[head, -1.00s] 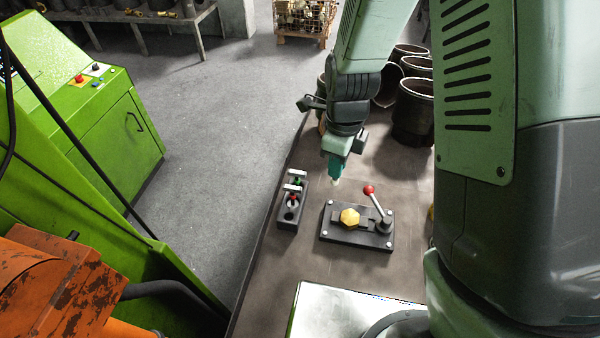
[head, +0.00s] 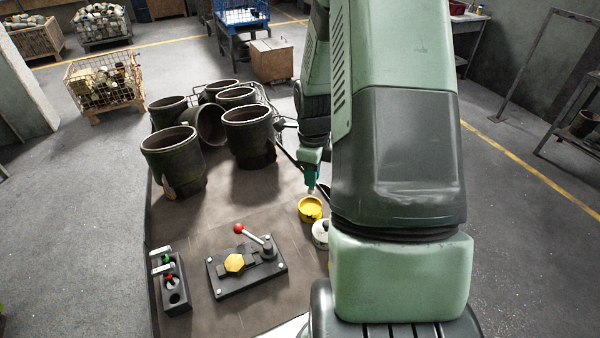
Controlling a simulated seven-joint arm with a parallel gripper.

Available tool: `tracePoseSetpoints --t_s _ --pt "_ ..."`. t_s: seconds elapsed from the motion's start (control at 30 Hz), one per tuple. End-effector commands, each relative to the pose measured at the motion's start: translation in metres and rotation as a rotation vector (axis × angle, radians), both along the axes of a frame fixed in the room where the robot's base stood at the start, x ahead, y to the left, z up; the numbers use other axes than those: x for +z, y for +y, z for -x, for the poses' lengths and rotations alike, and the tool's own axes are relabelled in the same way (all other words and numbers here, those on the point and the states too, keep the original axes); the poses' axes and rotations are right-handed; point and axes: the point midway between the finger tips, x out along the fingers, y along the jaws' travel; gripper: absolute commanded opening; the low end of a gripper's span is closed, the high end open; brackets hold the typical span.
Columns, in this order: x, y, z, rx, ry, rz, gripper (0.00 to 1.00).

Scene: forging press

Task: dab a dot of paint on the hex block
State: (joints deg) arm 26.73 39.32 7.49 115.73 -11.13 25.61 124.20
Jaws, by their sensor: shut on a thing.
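The hex block (head: 235,263) is yellow and sits in a dark clamp fixture (head: 222,288) on the table. The fixture has a lever with a red knob (head: 239,228). My gripper (head: 311,184) is at the right, behind and to the right of the fixture and apart from the block. It points down, shut on a small pale-tipped tool (head: 311,190), mostly hidden by the jaws. The tip is over or just behind a round yellow tin (head: 310,208); I cannot tell whether they touch. A white tin (head: 320,233) stands beside it, partly hidden by my arm.
A dark rack (head: 174,290) left of the fixture holds two upright tools with white tops, one green and one red, and has an empty hole at the front.

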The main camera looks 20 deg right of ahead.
Motion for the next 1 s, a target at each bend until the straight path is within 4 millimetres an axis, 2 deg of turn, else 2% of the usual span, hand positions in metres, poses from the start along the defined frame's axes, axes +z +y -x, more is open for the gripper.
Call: tracePoseSetpoints --t_s 0.43,0.63,1.0 --pt "-0.044 0.001 0.000 0.000 0.001 -0.001 0.00" --pt "-0.051 0.001 0.000 0.002 -0.001 -0.001 0.00" --pt "-0.051 0.001 0.000 0.001 -0.001 -0.001 0.00"
